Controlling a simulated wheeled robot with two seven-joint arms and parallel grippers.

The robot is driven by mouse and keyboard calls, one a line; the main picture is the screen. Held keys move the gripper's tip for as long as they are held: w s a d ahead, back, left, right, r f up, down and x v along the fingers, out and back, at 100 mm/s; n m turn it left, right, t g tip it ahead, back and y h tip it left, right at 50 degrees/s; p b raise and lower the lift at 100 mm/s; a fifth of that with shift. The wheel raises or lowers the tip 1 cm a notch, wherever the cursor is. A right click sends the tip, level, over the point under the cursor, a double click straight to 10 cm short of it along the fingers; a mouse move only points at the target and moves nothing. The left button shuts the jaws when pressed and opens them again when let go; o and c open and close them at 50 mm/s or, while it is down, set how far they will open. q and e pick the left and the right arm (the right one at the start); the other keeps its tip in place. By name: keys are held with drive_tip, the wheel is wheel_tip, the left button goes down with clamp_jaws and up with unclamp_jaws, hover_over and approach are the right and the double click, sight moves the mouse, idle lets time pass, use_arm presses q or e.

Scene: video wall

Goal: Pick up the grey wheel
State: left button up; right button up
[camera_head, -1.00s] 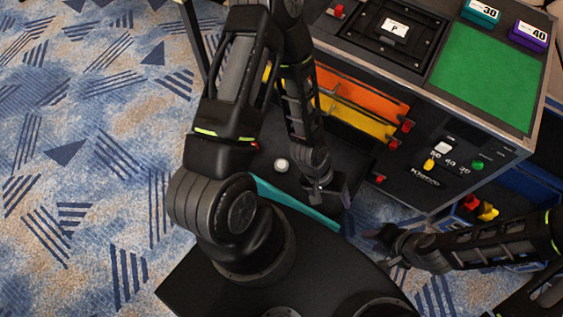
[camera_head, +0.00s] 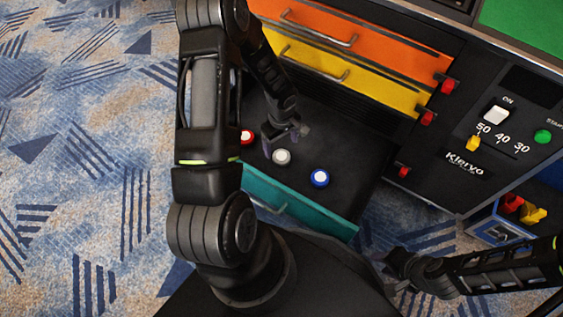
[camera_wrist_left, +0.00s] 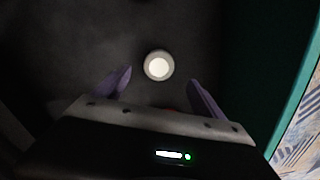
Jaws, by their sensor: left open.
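The grey wheel (camera_head: 282,157), pale on top, lies on the dark floor of the open teal-fronted drawer (camera_head: 300,207). It also shows in the left wrist view (camera_wrist_left: 158,66), just beyond the fingertips and roughly centred between them. My left gripper (camera_head: 283,140) is over the drawer, close to the wheel, with its fingers apart. The left wrist view shows the open, empty fingers (camera_wrist_left: 160,88). My right gripper (camera_head: 393,266) is low at the right, away from the drawer; its fingers are too dark to read.
A red wheel (camera_head: 246,137) lies left of the grey one, partly near my arm. A blue wheel (camera_head: 320,177) lies to its right. Orange (camera_head: 370,30) and yellow (camera_head: 345,70) drawers are above. A blue bin (camera_head: 497,232) with red and yellow pieces stands at the right.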

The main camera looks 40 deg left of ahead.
sight(281, 155)
use_arm(q)
drive_tip(key=shift+f+b, duration=0.45)
drive_tip(key=shift+f, duration=0.8)
drive_tip(key=shift+f, duration=0.1)
wheel_tip(281, 155, down, 5)
drive_tip(key=shift+w+f+b, duration=0.1)
drive_tip(key=shift+b, duration=1.15)
drive_tip(key=shift+c, duration=0.2)
drive_tip(key=c, duration=1.5)
